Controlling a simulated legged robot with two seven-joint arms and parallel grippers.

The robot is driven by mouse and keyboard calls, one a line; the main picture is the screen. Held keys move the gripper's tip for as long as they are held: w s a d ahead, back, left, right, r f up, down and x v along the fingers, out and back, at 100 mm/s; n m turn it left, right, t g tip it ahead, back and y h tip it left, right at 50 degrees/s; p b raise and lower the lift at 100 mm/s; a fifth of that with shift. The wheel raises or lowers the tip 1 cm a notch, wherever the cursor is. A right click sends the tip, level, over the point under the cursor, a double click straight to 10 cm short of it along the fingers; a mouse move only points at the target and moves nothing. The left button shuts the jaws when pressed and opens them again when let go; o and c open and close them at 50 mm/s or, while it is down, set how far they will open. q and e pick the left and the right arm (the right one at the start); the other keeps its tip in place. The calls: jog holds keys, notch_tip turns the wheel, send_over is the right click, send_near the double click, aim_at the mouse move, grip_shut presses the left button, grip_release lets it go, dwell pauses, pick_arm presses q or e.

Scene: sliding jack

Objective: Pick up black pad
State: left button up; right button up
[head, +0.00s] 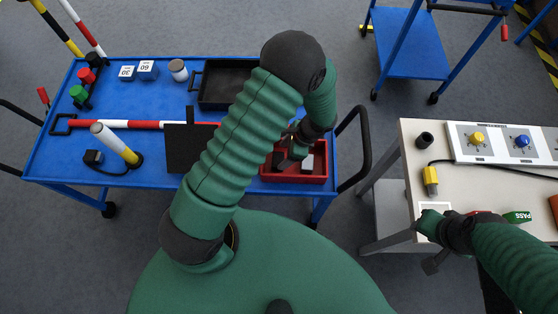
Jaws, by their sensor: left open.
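A flat black square (182,150), which looks like the black pad, lies on the blue cart (150,104) left of my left arm. My arm covers its right part. My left gripper (286,154) is over the red tray (295,179) at the cart's right end, to the right of the pad and apart from it. Its jaws are open, partly hidden by my wrist. My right gripper (430,236) is at the left edge of the white table; its jaws are too dark and small to read.
A black tray (220,101), a white-and-yellow cylinder (117,144) and a red-and-white bar (133,124) are also on the cart. A grey-white block (307,163) lies in the red tray. The white table (412,137) holds a knob panel (500,143).

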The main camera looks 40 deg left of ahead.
aim_at(279, 159)
pick_arm(q)
jog(key=x, duration=0.4)
jog(key=shift+s+a+f+b, duration=0.2)
jog(key=shift+s+b, duration=0.1)
jog(key=shift+s, duration=0.15)
jog(key=shift+f, duration=0.2)
jog(key=shift+w+d, duration=0.15)
jog(key=shift+d, duration=0.05)
jog(key=shift+a, duration=0.1)
jog(key=c, duration=1.2)
jog(key=shift+r, duration=0.1)
